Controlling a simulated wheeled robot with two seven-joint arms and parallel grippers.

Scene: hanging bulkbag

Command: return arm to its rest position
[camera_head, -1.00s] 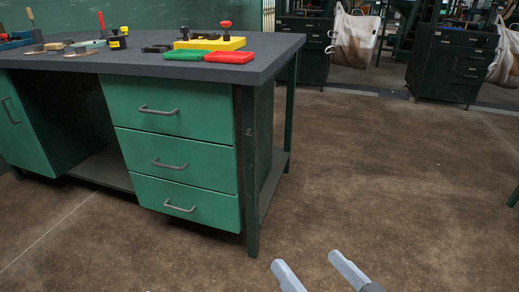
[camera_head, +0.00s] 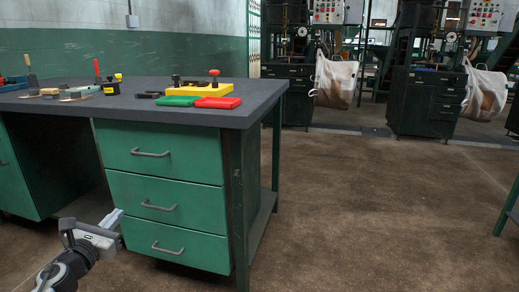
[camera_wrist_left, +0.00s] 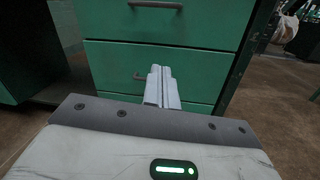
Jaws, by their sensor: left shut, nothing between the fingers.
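My left gripper (camera_head: 113,217) is at the lower left of the head view, in front of the green workbench drawers (camera_head: 166,207). Its fingers are shut and empty. In the left wrist view the two grey fingers (camera_wrist_left: 162,88) lie together, pointing at the drawer fronts (camera_wrist_left: 180,62); I cannot tell the exact gap to them. My left arm comes in from the bottom left corner. My right gripper is not in view.
The workbench top (camera_head: 225,117) carries a yellow tray (camera_head: 197,90), a red box (camera_head: 218,103), a green box (camera_head: 177,101) and several hand tools. White bulk bags (camera_head: 335,82) hang by machines behind. The brown floor (camera_head: 360,210) on the right is clear.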

